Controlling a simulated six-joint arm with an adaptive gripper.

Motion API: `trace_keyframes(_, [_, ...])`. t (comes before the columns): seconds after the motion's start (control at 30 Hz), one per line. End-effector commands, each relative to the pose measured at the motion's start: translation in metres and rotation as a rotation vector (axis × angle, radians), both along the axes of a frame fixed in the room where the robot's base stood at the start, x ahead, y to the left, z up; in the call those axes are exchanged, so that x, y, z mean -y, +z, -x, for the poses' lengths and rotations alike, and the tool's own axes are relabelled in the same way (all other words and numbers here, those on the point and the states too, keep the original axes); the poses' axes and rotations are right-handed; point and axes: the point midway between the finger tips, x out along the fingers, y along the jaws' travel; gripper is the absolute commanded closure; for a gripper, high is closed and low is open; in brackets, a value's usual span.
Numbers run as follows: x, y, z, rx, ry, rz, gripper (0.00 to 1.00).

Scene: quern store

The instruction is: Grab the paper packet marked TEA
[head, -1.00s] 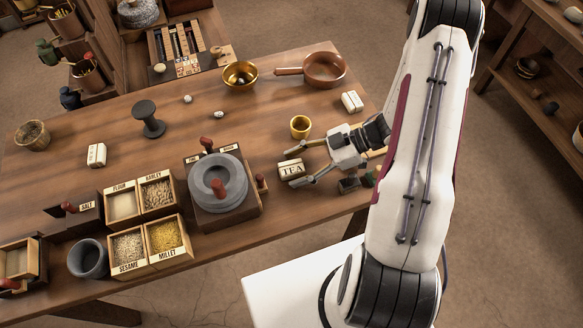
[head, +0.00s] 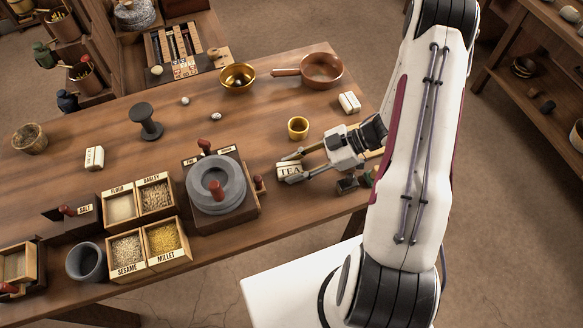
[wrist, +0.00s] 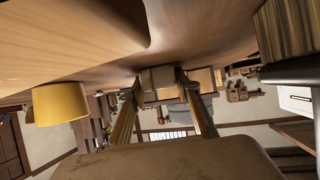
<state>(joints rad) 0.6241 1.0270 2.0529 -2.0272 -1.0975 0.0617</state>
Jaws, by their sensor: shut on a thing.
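The cream paper packet marked TEA (head: 289,172) lies on the table just right of the stone quern in the head view. My gripper (head: 292,170) reaches it from the right, with its two fingers on either side of the packet. The fingers are shut on it. In the wrist view the pale packet (wrist: 158,79) sits between the fingertips of my gripper (wrist: 159,84). The packet appears to be at table height; I cannot tell whether it is lifted. The fingers partly cover its sides.
The quern (head: 216,190) stands close to the left of the packet. A white packet (head: 349,102) lies further back.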

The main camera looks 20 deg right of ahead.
Motion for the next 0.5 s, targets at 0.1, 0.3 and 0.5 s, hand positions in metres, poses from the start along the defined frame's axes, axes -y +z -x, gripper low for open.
trace_keyframes(0.1, [0.000, 0.001, 0.000, 0.000, 0.000, 0.000, 0.85])
trace_keyframes(0.3, [0.000, 0.008, 0.000, 0.000, 0.000, 0.000, 0.85])
trace_keyframes(0.5, [0.000, 0.024, 0.000, 0.002, 0.001, 0.001, 0.85])
